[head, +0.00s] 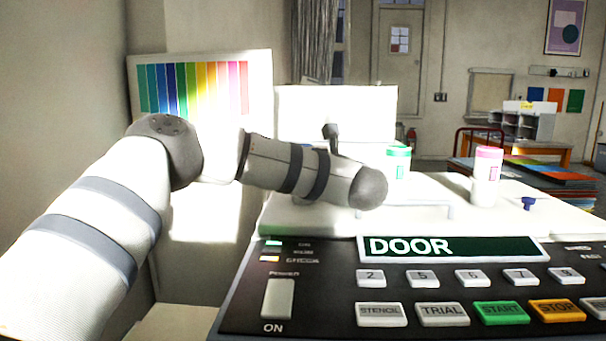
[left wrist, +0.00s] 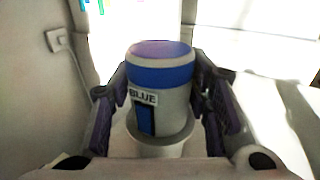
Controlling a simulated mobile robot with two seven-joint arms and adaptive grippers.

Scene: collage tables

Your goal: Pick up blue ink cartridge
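The blue ink cartridge (left wrist: 160,97) is a grey-white cylinder with a blue band and a BLUE label. In the left wrist view it stands between the two fingers of my left gripper (left wrist: 160,82), with a finger close along each side. I cannot tell whether both fingers press on it. In the head view my left arm hides the gripper and most of the cartridge; only a small blue patch (head: 307,146) shows behind the arm. My right gripper is in neither view.
A green-capped cartridge (head: 398,162) and a pink-capped cartridge (head: 487,177) stand on the machine's white top. A dark blue knob (head: 528,203) is at the right. The control panel (head: 325,280) with a DOOR display is in front. A color chart (head: 192,88) leans behind my arm.

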